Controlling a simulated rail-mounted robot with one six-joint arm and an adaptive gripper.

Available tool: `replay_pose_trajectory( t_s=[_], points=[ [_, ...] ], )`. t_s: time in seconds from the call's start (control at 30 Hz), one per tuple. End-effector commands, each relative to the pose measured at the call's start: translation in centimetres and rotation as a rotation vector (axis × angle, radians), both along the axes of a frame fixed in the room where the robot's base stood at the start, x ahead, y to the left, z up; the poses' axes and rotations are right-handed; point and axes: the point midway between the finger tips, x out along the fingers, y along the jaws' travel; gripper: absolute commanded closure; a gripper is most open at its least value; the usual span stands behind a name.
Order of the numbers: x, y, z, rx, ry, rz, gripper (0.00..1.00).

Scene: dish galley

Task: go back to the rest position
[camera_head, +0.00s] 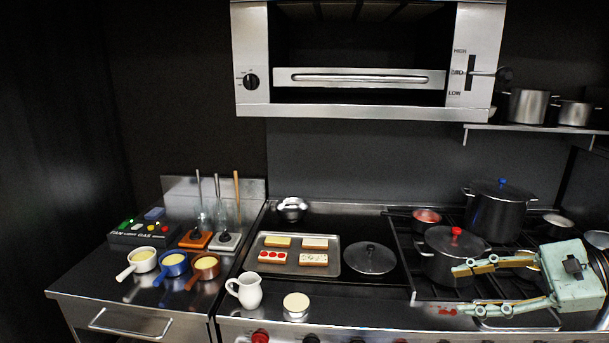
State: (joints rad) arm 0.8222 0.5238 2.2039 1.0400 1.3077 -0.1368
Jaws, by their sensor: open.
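My gripper (462,289) is at the lower right, over the front of the stove. Its two fingers point left and are spread apart, with nothing between them. The upper finger overlaps a dark pot with a red-knobbed lid (455,241) in the picture; I cannot tell whether they touch. The pale green gripper body (577,277) hides part of the stove's right side.
A tall pot with a blue-knobbed lid (497,208) stands behind. Left of the gripper are a glass lid (370,258), a tray of toasts (335,242), a white jug (246,291) and several small saucepans (173,263). A broiler (360,112) hangs above.

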Motion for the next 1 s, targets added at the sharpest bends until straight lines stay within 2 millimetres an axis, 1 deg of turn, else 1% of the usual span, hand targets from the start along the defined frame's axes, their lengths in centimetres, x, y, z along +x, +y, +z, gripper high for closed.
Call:
replay_pose_trajectory(
  t_s=[0.03,0.2,0.5,0.8,1.0],
  points=[
    [-0.4,1.0,0.5,-0.019,-0.003,0.026,0.58],
    [-1.9,3.7,1.7,-0.084,-0.007,0.110,0.58],
    [-4.8,7.8,3.5,-0.200,-0.022,0.253,0.58],
    [-8.1,11.2,5.0,-0.321,-0.046,0.392,0.58],
    [-10.2,12.9,5.8,-0.403,-0.068,0.479,0.58]
  ],
)
